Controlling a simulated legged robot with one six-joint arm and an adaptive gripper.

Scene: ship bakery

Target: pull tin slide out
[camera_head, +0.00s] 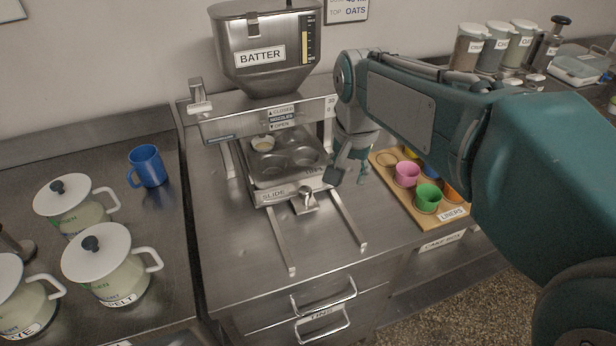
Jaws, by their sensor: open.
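The tin slide (291,190) is a metal tray labelled SLIDE, sitting on rails under the batter hopper (262,80). A muffin tin (270,172) lies on it, with something pale in its back left cup. A small knob handle (306,197) stands at the slide's front edge. The bare rails (345,220) run forward past the slide. My gripper (338,180) is open, pointing down just right of the knob near the slide's front right corner. I cannot tell whether it touches the slide. My arm hides part of the machine's right side.
A board (458,213) with coloured liners lies to the right. A blue mug (147,166) and white-lidded pots (107,262) stand on the left counter. Drawers with bar handles (323,296) are below the front edge. The counter around the front rails is clear.

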